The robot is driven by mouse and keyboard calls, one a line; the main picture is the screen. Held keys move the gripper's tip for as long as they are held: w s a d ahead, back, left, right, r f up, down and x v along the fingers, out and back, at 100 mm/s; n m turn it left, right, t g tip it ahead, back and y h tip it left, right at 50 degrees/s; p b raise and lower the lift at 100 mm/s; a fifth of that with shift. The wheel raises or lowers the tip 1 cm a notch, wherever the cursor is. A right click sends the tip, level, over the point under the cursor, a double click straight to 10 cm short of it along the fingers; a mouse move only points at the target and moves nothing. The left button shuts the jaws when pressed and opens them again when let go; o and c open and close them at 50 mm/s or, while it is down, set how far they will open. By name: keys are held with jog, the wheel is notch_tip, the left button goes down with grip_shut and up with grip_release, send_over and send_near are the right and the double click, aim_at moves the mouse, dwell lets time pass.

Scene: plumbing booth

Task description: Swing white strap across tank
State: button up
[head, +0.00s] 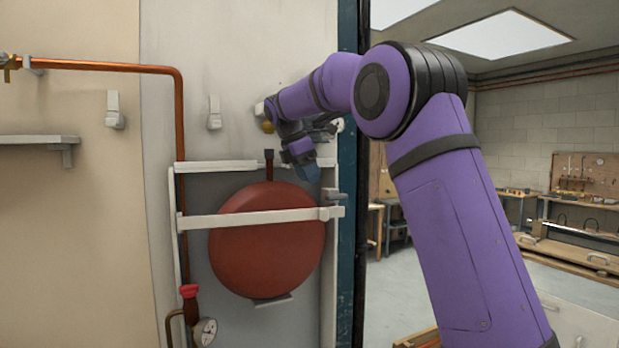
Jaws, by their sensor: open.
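The white strap (262,217) runs nearly level across the front of the red tank (262,255), from the left frame post to a fitting (333,200) on the right side. I cannot tell whether its right end is latched. The round tank hangs in a grey recess with a white frame (215,166). My gripper (308,168) is open at the upper right of the tank, above the strap's right end and apart from the strap. My own wrist partly hides the wall behind it, and the fingers are small in view.
A copper pipe (179,115) runs down the left of the tank to a red valve (189,291) and a gauge (205,331). White wall hooks (214,112) and a shelf (45,140) are at left. A dark blue post (347,250) edges the booth at right.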

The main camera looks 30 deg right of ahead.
jog(key=c, duration=0.3)
jog(key=shift+s+d, duration=0.15)
jog(key=shift+s, duration=0.1)
jog(key=c, duration=0.4)
jog(key=s+m+t, duration=0.1)
jog(key=s+m, duration=0.1)
jog(key=s+d+m+t+y, duration=0.1)
jog(key=s+m, duration=0.1)
jog(key=s+m+t+y, duration=0.1)
jog(key=s+m+t, duration=0.1)
jog(key=shift+d+f+m, duration=0.25)
jog(key=shift+f+m, duration=0.05)
jog(key=shift+m, duration=0.1)
grip_shut()
jog(key=s+f+m+t, duration=0.1)
jog(key=s+m+t, duration=0.5)
jog(key=s+m, duration=0.45)
send_near(326, 216)
notch_tip(326, 216, down, 4)
jog(key=w, duration=0.1)
jog(key=w+d, duration=0.1)
jog(key=w, duration=0.1)
jog(key=shift+w+d+f+m+y, duration=0.2)
jog(key=shift+w+m+y, duration=0.1)
jog(key=shift+m+y, duration=0.1)
jog(key=shift+w+r, duration=0.1)
jog(key=shift+w, duration=0.5)
